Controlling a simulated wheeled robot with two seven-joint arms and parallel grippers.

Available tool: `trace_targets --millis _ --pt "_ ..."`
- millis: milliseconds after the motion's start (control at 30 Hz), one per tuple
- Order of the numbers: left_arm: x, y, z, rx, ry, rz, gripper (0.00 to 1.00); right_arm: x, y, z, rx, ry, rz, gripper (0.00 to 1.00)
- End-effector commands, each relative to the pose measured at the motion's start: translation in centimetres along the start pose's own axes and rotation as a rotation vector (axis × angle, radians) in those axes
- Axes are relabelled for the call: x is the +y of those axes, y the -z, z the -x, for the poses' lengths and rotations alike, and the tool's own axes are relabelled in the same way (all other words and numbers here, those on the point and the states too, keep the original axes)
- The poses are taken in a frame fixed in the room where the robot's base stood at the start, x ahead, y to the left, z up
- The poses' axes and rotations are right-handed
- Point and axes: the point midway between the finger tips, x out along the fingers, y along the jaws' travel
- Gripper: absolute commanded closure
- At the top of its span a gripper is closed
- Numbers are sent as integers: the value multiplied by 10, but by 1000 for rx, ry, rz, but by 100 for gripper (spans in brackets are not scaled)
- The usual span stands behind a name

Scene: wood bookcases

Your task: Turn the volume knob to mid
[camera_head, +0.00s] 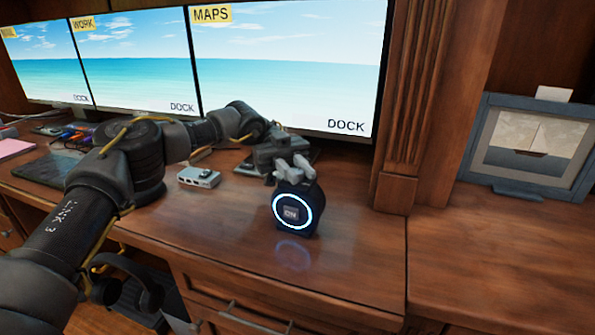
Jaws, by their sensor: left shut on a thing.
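The volume knob device (308,224) is a dark round unit standing on the wooden desk, below the right-hand monitor. A lit pale-blue ring surrounds its front face, and a small label reading "ON" is at the centre. My left gripper (293,168) reaches in from the left, and its grey fingers are at the top of the device, shut on it. The fingers hide part of the device's upper edge. I cannot read a volume level or a knob marking from here. My right gripper is not in view.
Three monitors (285,60) stand behind, labelled MAPS, WORK and one partly cut off. A small grey box (199,177) sits left of the device. A framed picture (530,150) leans at the right. The desk (365,235) is clear right of the device.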

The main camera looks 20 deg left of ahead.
Motion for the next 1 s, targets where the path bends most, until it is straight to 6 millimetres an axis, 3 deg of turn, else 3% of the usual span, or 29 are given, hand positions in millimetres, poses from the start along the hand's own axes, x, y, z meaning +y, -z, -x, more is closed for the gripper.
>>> trace_targets --millis 533,567,700,1000 --pt "0 0 0 1 -23 0 100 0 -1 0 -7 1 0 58" --pt "0 0 0 1 -23 0 76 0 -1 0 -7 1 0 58" --pt "0 0 0 1 -23 0 58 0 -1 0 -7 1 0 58" --pt "1 0 2 1 -21 0 58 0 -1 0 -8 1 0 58"
